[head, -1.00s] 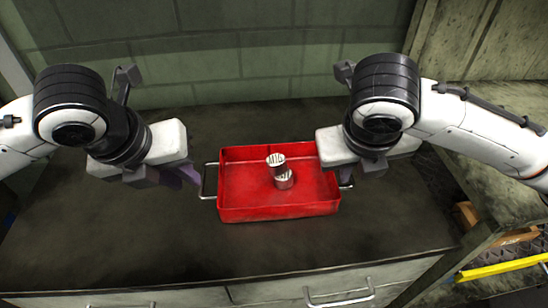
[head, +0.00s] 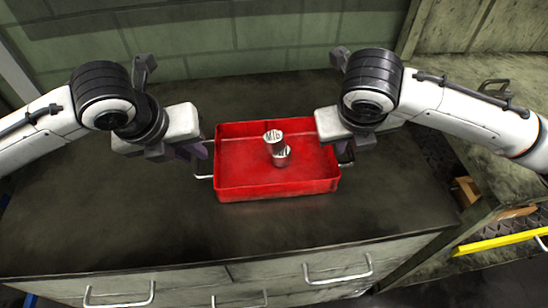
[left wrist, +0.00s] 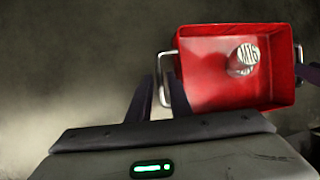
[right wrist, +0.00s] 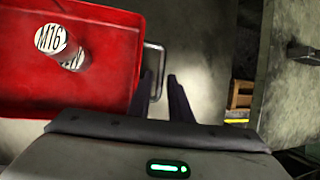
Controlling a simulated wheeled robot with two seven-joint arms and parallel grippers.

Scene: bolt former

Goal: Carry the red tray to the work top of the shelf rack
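The red tray (head: 245,190) sits on the dark counter top. Two stacked metal cylinders stand in it, the upper one (head: 273,138) marked M16. It has a wire handle at each end. My left gripper (head: 203,150) is at the left handle (left wrist: 162,92); in the left wrist view its fingers (left wrist: 160,80) are apart, with the handle bar between them. My right gripper (head: 346,157) is at the right handle (right wrist: 160,72); in the right wrist view its fingers (right wrist: 160,78) are apart with the bar between them. I cannot tell whether any finger touches a bar.
The dark counter (head: 110,220) has drawers with metal handles (head: 338,270) along its front. A green block wall (head: 230,45) stands behind. At the right is a rack (head: 485,190) with a yellow bar (head: 500,242). Counter left of the tray is clear.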

